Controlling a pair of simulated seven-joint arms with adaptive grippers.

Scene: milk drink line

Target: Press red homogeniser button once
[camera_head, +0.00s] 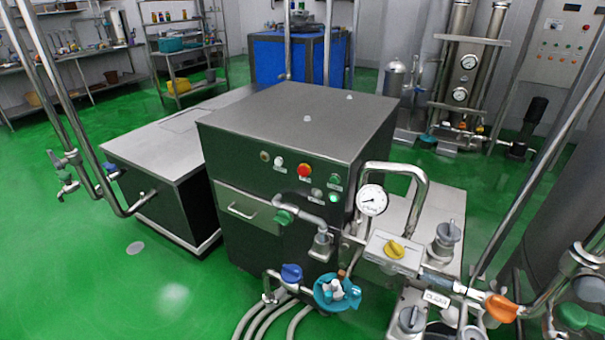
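The homogeniser (297,118) is a dark metal cabinet with a grey top in the middle of the head view. Its front panel carries a small row of round buttons and lamps. The red button (303,170) sits near the middle of that row, below the top edge. White (279,162) and green (335,179) round controls are on either side of it. Nothing covers the red button. Neither of my grippers shows in the head view.
A pressure gauge (371,200) and bent steel pipes stand right of the panel. Green floor (150,290) is open at the lower left. Shelves (185,50) stand at the back.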

